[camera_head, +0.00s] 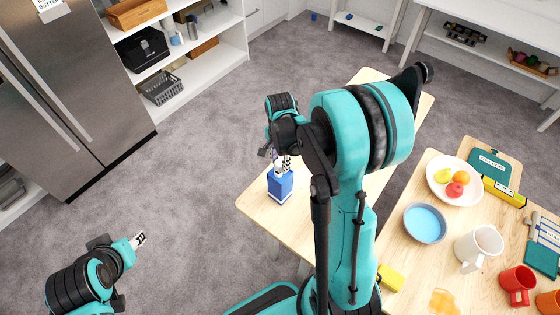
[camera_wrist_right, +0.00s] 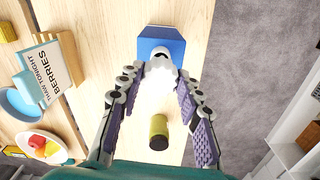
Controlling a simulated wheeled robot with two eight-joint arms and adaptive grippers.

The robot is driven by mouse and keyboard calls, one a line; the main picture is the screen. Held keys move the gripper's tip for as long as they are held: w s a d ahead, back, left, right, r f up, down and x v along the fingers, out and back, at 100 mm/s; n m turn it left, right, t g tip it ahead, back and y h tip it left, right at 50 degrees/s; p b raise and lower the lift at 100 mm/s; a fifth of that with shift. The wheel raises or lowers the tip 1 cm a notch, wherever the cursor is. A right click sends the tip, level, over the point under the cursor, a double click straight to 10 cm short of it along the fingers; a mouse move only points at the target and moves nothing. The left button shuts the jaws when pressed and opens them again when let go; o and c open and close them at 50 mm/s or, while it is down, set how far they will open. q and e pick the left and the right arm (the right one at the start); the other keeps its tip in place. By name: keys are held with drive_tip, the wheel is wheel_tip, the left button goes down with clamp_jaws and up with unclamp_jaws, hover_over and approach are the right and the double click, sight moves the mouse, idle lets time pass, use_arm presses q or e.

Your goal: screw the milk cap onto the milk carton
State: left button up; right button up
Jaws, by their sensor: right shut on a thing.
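A blue milk carton (camera_head: 281,186) with a white top stands upright near the left end of the light wooden table. It also shows in the right wrist view (camera_wrist_right: 163,46). My right gripper (camera_head: 280,164) is just above the carton's top. In the right wrist view its fingertips (camera_wrist_right: 160,73) are shut on the white milk cap (camera_wrist_right: 160,76), in line with the carton's top. Whether the cap touches the neck is hidden. My left gripper (camera_head: 138,240) is at the lower left, away from the table, and its finger gap is too small to judge.
An olive-yellow cylinder (camera_wrist_right: 159,132) shows between my right fingers. A "BERRIES THAW TONIGHT" label (camera_wrist_right: 50,72) shows there too. Right of my arm are a blue bowl (camera_head: 425,222), a fruit plate (camera_head: 437,190) and a white mug (camera_head: 478,248). Open floor lies left of the table.

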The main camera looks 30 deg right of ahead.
drive_tip(key=shift+f+b, duration=0.55)
drive_tip(key=shift+f, duration=0.05)
drive_tip(key=shift+r, duration=0.15)
drive_tip(key=shift+r+p, duration=0.4)
drive_tip(key=shift+r, duration=0.1)
drive_tip(key=shift+f+b, duration=0.65)
drive_tip(key=shift+f, duration=0.05)
idle(0.7)
drive_tip(key=shift+r, duration=0.25)
drive_tip(key=shift+r+p, duration=0.45)
drive_tip(key=shift+f+b, duration=0.6)
drive_tip(key=shift+f, duration=0.1)
idle(0.6)
drive_tip(key=shift+r, duration=0.15)
